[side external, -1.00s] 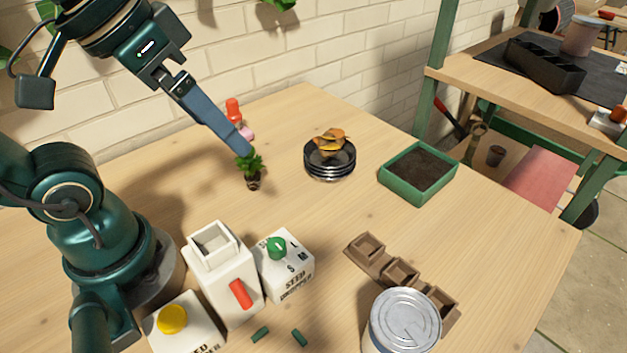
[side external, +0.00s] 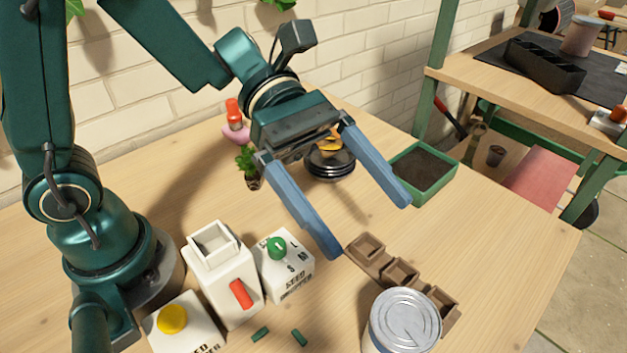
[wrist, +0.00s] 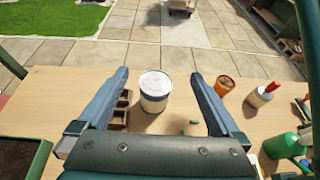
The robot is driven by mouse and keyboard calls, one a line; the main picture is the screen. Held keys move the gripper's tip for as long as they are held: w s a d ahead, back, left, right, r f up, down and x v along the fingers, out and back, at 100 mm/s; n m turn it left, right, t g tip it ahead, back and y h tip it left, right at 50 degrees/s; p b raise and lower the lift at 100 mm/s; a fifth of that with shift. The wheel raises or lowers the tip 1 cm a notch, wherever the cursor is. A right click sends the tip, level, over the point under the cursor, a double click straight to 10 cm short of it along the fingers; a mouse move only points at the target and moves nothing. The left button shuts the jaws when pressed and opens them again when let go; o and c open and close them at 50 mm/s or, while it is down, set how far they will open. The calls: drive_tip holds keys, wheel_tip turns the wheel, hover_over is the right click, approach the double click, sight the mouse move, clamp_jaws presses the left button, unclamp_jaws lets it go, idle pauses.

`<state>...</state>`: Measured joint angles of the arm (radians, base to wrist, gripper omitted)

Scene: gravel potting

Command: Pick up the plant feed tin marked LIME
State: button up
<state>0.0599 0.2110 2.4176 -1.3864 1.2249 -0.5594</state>
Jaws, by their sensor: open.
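A large tin (side external: 402,322) with a bare metal lid stands upright at the front edge of the side view. It also shows in the wrist view as a white-sided tin (wrist: 154,93), framed between my fingers. I cannot read LIME or any other marking on it. My gripper (side external: 370,225) is open and empty, its two blue fingers spread wide and pointing down toward the front right. It hangs above the table, behind the tin and apart from it. In the wrist view my gripper (wrist: 160,76) has one finger on each side of the tin.
A brown row of small pots (side external: 400,272) lies close behind the tin. A white seed dropper box (side external: 290,262) and a white hopper (side external: 222,285) stand to its left. Black saucers (side external: 330,170), a green soil tray (side external: 440,180) and a small plant (side external: 249,165) stand farther back.

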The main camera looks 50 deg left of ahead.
approach(385, 302)
drive_tip(key=x, duration=0.4)
drive_tip(key=shift+a+f, duration=0.1)
drive_tip(key=shift+f, duration=0.25)
drive_tip(key=x, duration=0.6)
drive_tip(key=shift+f, duration=0.1)
drive_tip(key=shift+r+x, duration=0.15)
drive_tip(key=shift+x, duration=1.3)
drive_tip(key=shift+r+x, duration=0.15)
drive_tip(key=shift+x, duration=1.3)
drive_tip(key=shift+w, duration=0.15)
drive_tip(key=c, duration=1.5)
drive_tip(key=shift+r, duration=0.1)
